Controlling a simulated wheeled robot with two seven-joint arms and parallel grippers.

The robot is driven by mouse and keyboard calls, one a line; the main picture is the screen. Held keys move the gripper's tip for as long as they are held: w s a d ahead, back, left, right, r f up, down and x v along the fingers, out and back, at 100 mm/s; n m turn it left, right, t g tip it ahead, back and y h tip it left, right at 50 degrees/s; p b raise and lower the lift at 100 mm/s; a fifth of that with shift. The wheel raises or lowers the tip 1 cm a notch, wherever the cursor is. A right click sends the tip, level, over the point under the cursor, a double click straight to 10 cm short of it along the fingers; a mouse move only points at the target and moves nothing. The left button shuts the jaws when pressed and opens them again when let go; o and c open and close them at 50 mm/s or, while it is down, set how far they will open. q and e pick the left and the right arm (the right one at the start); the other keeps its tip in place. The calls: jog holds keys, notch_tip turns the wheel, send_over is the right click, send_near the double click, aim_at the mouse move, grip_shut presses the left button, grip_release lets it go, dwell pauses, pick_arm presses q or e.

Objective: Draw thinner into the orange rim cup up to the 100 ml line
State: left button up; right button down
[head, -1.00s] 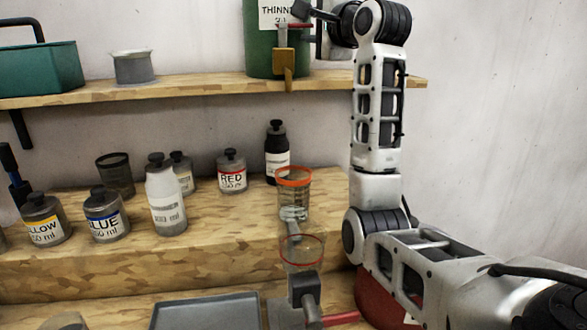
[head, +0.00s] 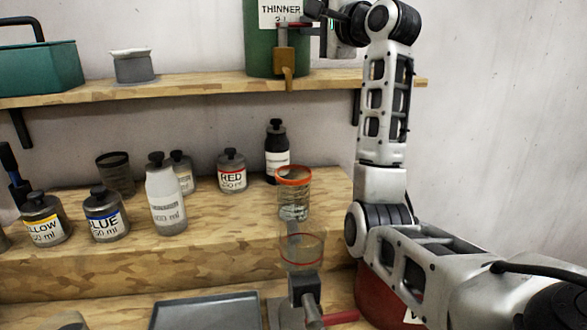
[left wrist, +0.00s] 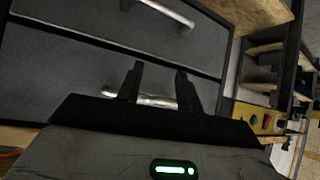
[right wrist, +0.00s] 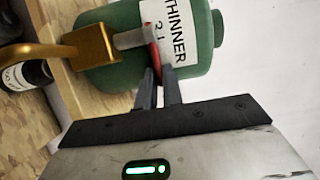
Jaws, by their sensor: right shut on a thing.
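The green thinner container (head: 262,45) stands on the upper shelf. Its brass tap (head: 287,70) has a red lever (head: 294,24) and points down over the front edge. The orange rim cup (head: 293,192) is upright on the wooden step, roughly below the tap. It is see-through; its liquid level is not clear, and no stream shows distinctly. My right gripper (head: 318,16) is at the tap, shut on the red lever, which also shows between its fingers in the right wrist view (right wrist: 154,58). My left gripper (left wrist: 158,82) is open and empty before a dark drawer front.
Several paint bottles, including red (head: 232,172) and blue (head: 105,215), stand left on the step. A grey tray (head: 205,312) lies below. A drawer handle (left wrist: 153,101) is near my left fingers.

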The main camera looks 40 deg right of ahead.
dwell(0.3)
jog(key=shift+w+d+n+y, duration=0.2)
jog(key=shift+n+y, duration=0.3)
jog(key=shift+y, duration=0.6)
jog(key=shift+d+n, duration=0.1)
jog(key=shift+n, duration=0.2)
jog(key=shift+w+d+r+n+y, duration=0.1)
jog(key=shift+n+y, duration=0.2)
jog(key=shift+y, duration=0.25)
jog(key=shift+d+r+n+y, duration=0.1)
jog(key=shift+n+y, duration=0.2)
jog(key=shift+y, duration=0.25)
